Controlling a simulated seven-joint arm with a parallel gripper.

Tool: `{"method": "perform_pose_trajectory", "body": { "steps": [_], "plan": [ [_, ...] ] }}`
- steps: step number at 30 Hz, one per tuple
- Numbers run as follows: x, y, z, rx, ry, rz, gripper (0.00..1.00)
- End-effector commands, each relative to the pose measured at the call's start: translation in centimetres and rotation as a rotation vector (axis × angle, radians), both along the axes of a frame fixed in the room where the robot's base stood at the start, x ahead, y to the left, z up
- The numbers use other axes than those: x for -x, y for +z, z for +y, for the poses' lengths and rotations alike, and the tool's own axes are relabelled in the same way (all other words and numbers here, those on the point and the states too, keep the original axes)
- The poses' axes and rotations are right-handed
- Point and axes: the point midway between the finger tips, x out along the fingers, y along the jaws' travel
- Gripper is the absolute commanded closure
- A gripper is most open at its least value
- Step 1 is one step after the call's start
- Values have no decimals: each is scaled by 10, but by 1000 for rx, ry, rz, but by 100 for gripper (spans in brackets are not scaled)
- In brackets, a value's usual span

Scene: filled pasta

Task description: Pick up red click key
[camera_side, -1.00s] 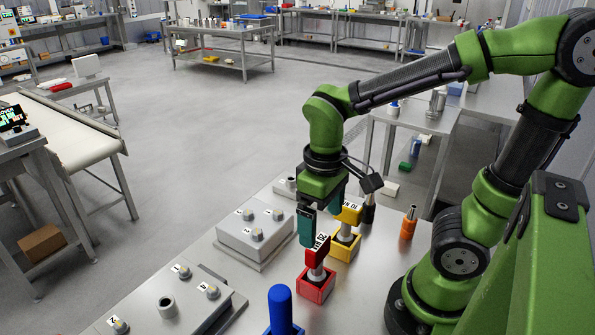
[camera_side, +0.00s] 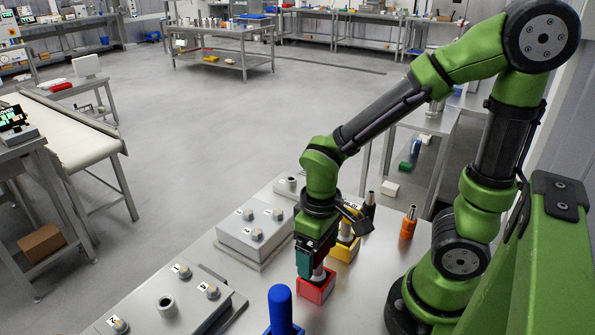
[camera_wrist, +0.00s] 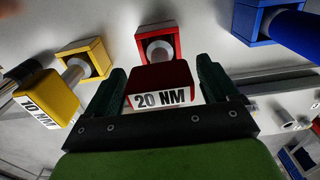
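The red click key (camera_wrist: 160,78) has a red head with a "20 NM" label. It stands upright in its red holder (camera_side: 315,291), which also shows in the wrist view (camera_wrist: 141,46). My gripper (camera_side: 312,262) is lowered over the key and hides most of its head in the side view. In the wrist view, my gripper (camera_wrist: 160,70) has one teal finger on each side of the red head. The fingers are very close to it, with narrow gaps visible, and do not look clamped on it.
A yellow key (camera_wrist: 52,95) stands in a yellow holder (camera_side: 345,252) just behind the red one. A blue-handled tool (camera_side: 280,306) stands in front. Grey boxes with knobs (camera_side: 252,240) lie to the left. An orange holder (camera_side: 408,228) stands right.

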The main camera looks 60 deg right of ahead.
Motion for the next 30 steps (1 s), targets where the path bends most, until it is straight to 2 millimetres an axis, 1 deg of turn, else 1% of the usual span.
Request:
{"method": "perform_pose_trajectory", "body": {
  "steps": [1, 10, 11, 17, 20, 23, 30],
  "plan": [
    [0, 0, 0, 0, 0, 0, 21],
    [0, 0, 0, 0, 0, 0, 67],
    [0, 1, 0, 0, 0, -2, 68],
    [-1, 2, 0, 0, 0, -2, 68],
    [-1, 9, 0, -1, -1, -6, 68],
    [-2, 24, 0, -1, 0, -10, 68],
    [-2, 72, 0, -1, -1, -8, 68]
  ]
}}
